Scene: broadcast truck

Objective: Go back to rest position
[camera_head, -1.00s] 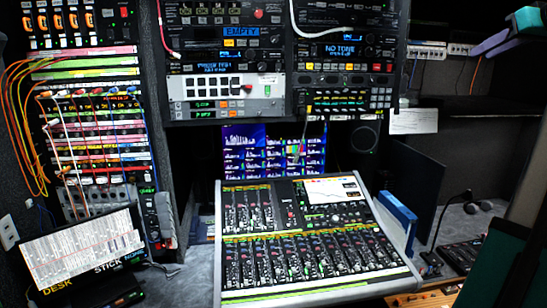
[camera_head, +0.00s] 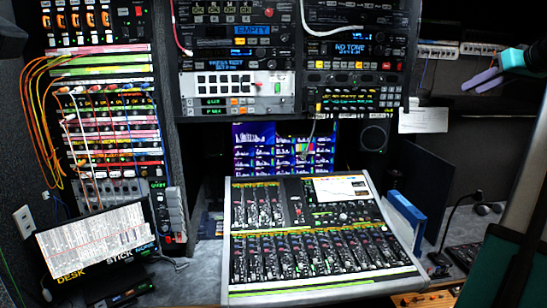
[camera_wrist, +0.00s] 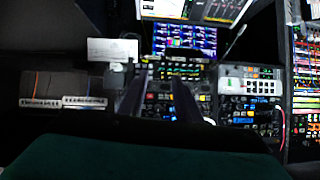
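My gripper (camera_wrist: 159,80) shows in the wrist view as two dark fingers set apart, with nothing held between them. It points toward the equipment racks, which appear upside down in that view, with monitors along the top. In the head view, purple and teal parts of my arm (camera_head: 512,59) show at the upper right edge, in front of the dark wall. The arm parts are apart from the mixing console (camera_head: 318,232) and the racks.
The mixing console stands on the grey desk. Behind it are a lit screen (camera_head: 283,147) and equipment rack (camera_head: 236,84). A patch panel (camera_head: 110,130) with loose orange cables is at left, above a tilted display (camera_head: 92,238). A blue folder (camera_head: 407,210) stands right of the console.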

